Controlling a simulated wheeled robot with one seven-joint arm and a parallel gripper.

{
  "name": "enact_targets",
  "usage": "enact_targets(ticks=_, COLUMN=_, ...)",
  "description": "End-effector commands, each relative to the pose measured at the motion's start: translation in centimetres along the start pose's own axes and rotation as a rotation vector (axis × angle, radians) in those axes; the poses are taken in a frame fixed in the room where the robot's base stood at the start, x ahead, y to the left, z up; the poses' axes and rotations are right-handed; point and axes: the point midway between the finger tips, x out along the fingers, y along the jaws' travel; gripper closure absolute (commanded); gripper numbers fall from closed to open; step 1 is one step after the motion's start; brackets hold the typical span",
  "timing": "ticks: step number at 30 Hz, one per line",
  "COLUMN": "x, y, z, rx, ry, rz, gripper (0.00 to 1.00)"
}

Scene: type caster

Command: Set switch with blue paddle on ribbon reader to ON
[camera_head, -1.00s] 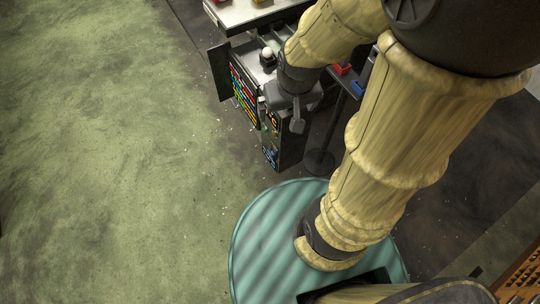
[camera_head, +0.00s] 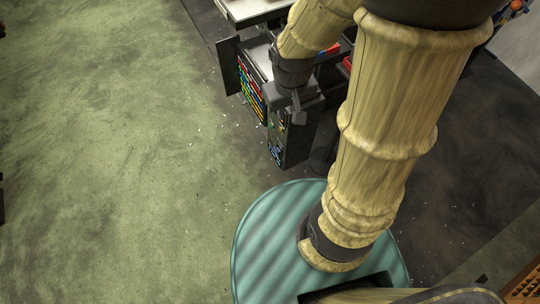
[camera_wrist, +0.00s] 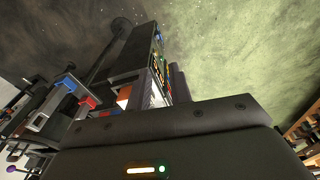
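A dark cabinet (camera_head: 292,140) with a panel of coloured rows (camera_head: 251,92) stands past my round teal base; I take it to be the ribbon reader. In the wrist view its coloured front (camera_wrist: 158,62) shows edge-on. No switch with a blue paddle can be made out on it. My gripper (camera_head: 297,112) hangs over the cabinet top, close to its front edge; whether it touches cannot be told.
A dark door or flap (camera_head: 228,66) stands out at the cabinet's left. A light-topped table (camera_head: 250,10) is behind it. Red and blue parts (camera_head: 332,48) lie behind my arm; a blue one (camera_wrist: 67,83) shows in the wrist view. The green floor (camera_head: 110,150) at left is clear.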

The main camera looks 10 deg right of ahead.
Motion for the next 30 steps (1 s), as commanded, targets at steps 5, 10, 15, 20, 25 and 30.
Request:
enact_targets(ticks=5, x=6.0, y=-1.7, z=-1.1, rx=-0.194, ry=-0.121, rz=0.032, gripper=1.0)
enact_targets(ticks=10, x=10.9, y=-3.1, z=-2.0, rx=-0.372, ry=-0.232, rz=0.076, gripper=1.0)
enact_targets(ticks=15, x=15.9, y=-4.5, z=-2.7, rx=-0.551, ry=-0.339, rz=0.134, gripper=1.0)
enact_targets(ticks=20, x=20.6, y=-5.8, z=-3.4, rx=-0.718, ry=-0.437, rz=0.202, gripper=1.0)
enact_targets(ticks=25, x=25.7, y=-7.3, z=-3.9, rx=-0.892, ry=-0.539, rz=0.287, gripper=1.0)
enact_targets(ticks=30, x=30.8, y=-8.8, z=-4.5, rx=-1.062, ry=-0.636, rz=0.389, gripper=1.0)
